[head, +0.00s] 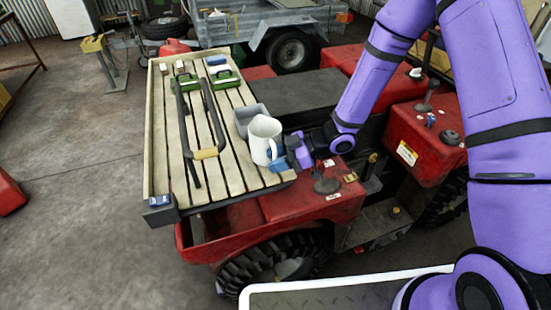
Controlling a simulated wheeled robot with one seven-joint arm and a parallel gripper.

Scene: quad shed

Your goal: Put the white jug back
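The white jug (260,142) is upright at the right edge of the slatted wooden deck (232,178) on the red vehicle. It is in front of a small grey open box (243,121) and partly overlaps it in the picture. My gripper (282,154) reaches in from the right, close against the jug's right side, where its handle appears to be. A blue piece shows at the jug's lower right; I cannot tell if it is a fingertip or a separate thing. The finger gap is hidden, and whether the jug touches the deck is unclear.
A black bar frame (206,121) lies along the deck's middle. A small blue box (160,200) sits at the near left corner. The deck's near middle is bare.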

